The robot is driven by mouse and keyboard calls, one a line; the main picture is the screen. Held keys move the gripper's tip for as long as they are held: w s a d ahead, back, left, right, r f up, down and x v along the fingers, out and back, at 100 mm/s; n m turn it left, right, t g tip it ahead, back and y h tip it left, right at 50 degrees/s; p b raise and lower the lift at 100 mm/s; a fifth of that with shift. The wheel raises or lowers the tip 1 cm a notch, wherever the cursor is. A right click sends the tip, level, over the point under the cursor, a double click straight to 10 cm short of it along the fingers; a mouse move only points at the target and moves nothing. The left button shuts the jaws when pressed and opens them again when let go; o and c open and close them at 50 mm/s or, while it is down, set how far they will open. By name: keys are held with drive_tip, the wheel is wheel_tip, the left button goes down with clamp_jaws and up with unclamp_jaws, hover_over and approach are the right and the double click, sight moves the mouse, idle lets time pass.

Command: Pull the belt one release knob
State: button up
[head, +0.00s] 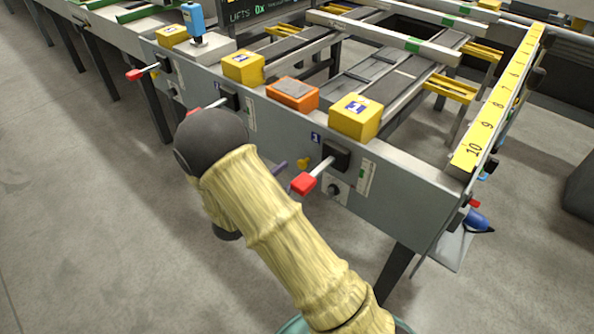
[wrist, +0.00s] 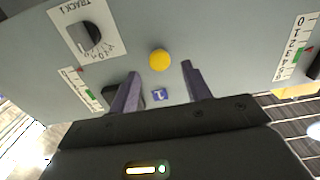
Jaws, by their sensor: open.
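The release knob (wrist: 160,60) is a small round yellow knob on the grey front panel (wrist: 200,25), close to a blue label marked 1 (wrist: 159,95). In the head view the yellow knob (head: 303,163) sits left of the red-tipped lever. My gripper (wrist: 160,73) is open, with its two purple fingers pointing at the panel. The knob shows between and just beyond the fingertips in the wrist view, with clear gaps on both sides. I cannot tell whether the tips touch the panel. In the head view my arm hides most of the gripper; one purple finger (head: 279,167) shows.
A red-tipped lever (head: 305,183) sticks out right of the knob, above a black dial (head: 335,188). The dial marked TRACK 1 (wrist: 86,37) is up left in the wrist view. Yellow boxes (head: 356,117) and an orange box (head: 292,93) stand along the panel's top.

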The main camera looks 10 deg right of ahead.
sight(304, 162)
drive_tip(key=shift+x, duration=1.45)
clamp_jaws()
